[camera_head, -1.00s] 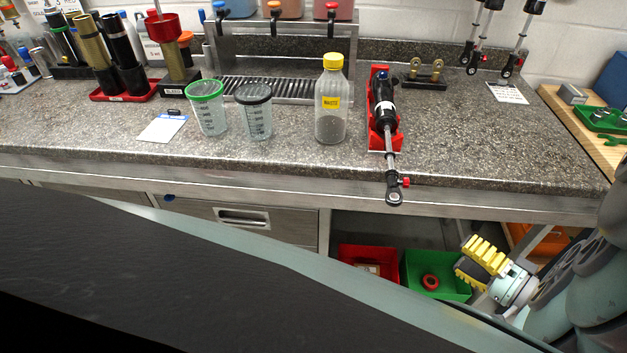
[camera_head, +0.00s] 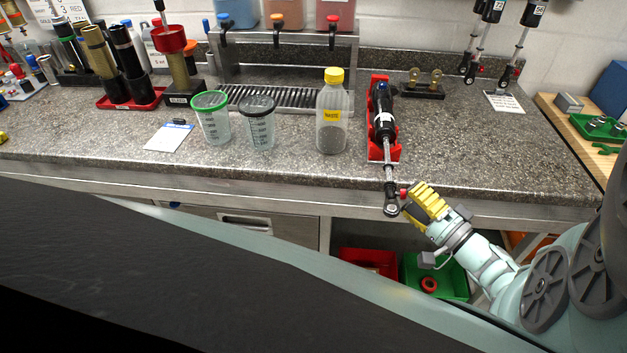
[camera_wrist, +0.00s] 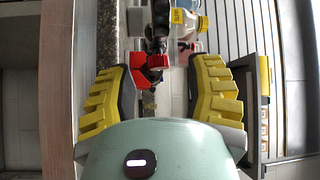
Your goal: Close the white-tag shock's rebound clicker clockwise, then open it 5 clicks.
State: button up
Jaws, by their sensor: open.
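A black shock (camera_head: 384,115) with a white band lies in a red cradle (camera_head: 377,152) on the bench. Its rod and eye end (camera_head: 391,208) stick out past the bench's front edge. A small red clicker knob (camera_head: 403,192) sits at the side of the eye end. My gripper (camera_head: 416,206), with yellow ribbed fingers, is just right of the eye end, close to the knob. In the wrist view the fingers are apart, and the red knob (camera_wrist: 158,62) shows between and just beyond the tips. I cannot tell whether a finger touches it.
A waste bottle (camera_head: 332,115) with a yellow cap stands left of the shock, with two measuring cups (camera_head: 257,125) further left. A red bin (camera_head: 368,262) and a green bin (camera_head: 420,278) sit below the bench. Shocks (camera_head: 487,45) hang at the back right.

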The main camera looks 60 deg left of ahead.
jog(key=shift+s+a, duration=0.2)
jog(key=shift+a, duration=0.95)
jog(key=shift+o, duration=0.2)
grip_shut()
jog(key=shift+d, duration=0.1)
